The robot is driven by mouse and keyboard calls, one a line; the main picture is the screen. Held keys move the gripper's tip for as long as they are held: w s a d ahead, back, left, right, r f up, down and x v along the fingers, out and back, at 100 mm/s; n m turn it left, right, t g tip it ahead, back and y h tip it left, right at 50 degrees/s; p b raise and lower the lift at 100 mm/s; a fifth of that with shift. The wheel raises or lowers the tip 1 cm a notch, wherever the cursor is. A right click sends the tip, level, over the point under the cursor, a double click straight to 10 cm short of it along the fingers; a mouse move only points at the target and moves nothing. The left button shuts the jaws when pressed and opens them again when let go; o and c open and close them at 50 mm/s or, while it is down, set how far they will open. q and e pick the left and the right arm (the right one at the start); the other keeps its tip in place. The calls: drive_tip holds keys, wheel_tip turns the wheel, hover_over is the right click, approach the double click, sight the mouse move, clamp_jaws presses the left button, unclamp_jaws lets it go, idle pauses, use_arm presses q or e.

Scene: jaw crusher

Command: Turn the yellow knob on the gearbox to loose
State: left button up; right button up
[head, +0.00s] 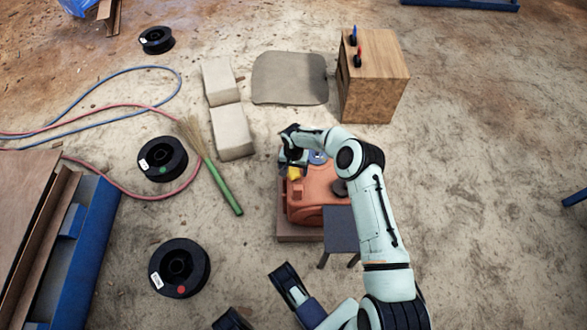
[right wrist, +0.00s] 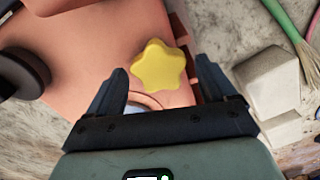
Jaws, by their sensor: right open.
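The orange gearbox (head: 312,203) sits on a low base in the middle of the head view, and its casing (right wrist: 85,50) fills much of the right wrist view. The yellow knob (head: 295,173) is on its far left part. In the wrist view the knob (right wrist: 160,66) is star-shaped. My right gripper (head: 291,157) is over the gearbox at the knob. In the wrist view its open fingers (right wrist: 161,68) stand on either side of the knob, with visible gaps; I see no contact.
A small dark stool (head: 341,229) stands against the gearbox's near right side. A wooden cabinet (head: 377,77) is behind. Pale blocks (head: 232,131) and a green-handled broom (head: 225,188) lie to the left, with black spools (head: 163,158) and hoses beyond.

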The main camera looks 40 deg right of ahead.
drive_tip(key=shift+c, duration=0.3)
drive_tip(key=c, duration=1)
